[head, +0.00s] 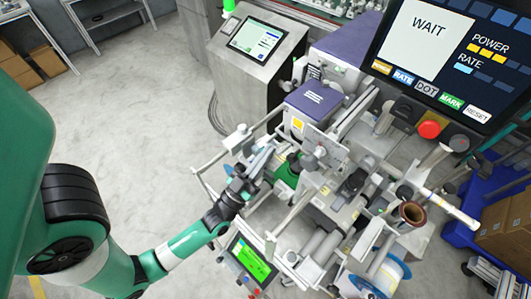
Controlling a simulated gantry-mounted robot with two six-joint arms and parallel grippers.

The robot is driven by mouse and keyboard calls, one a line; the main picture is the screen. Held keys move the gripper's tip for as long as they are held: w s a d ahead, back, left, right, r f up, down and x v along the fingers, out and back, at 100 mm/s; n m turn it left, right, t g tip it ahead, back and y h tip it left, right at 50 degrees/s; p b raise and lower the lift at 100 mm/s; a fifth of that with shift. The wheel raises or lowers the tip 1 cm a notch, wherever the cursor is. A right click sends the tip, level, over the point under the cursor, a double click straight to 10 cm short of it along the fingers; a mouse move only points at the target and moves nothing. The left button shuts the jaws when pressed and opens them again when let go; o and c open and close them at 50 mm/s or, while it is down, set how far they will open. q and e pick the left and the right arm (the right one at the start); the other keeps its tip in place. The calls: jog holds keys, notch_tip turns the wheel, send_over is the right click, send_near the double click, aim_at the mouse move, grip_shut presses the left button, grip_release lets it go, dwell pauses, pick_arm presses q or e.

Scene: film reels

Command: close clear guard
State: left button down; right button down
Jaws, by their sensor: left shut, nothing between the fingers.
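The film reel machine (345,185) stands right of centre in the head view. A pale, see-through panel (322,143) on its upper part looks like the clear guard, but its outline is hard to make out against the rollers and rods. I cannot tell how far open it is. My left gripper (247,178) is at the machine's left side, by the thin frame rods and a green part (287,172). Its fingers are shut and empty. I cannot tell whether it touches a rod. My right gripper is not in view.
A large screen reading WAIT (428,32) hangs at the upper right, above a red button (429,130). A small green-lit panel (250,262) sits below my left gripper. A grey console (255,50) stands behind. The floor at left is mostly clear.

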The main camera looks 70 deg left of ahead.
pick_arm(q)
jog(key=s+d+f+p, duration=0.1)
jog(key=s+d, duration=0.3)
jog(key=s, duration=0.4)
jog(key=shift+d+p, duration=0.35)
jog(key=shift+p, duration=0.05)
jog(key=shift+f, duration=0.1)
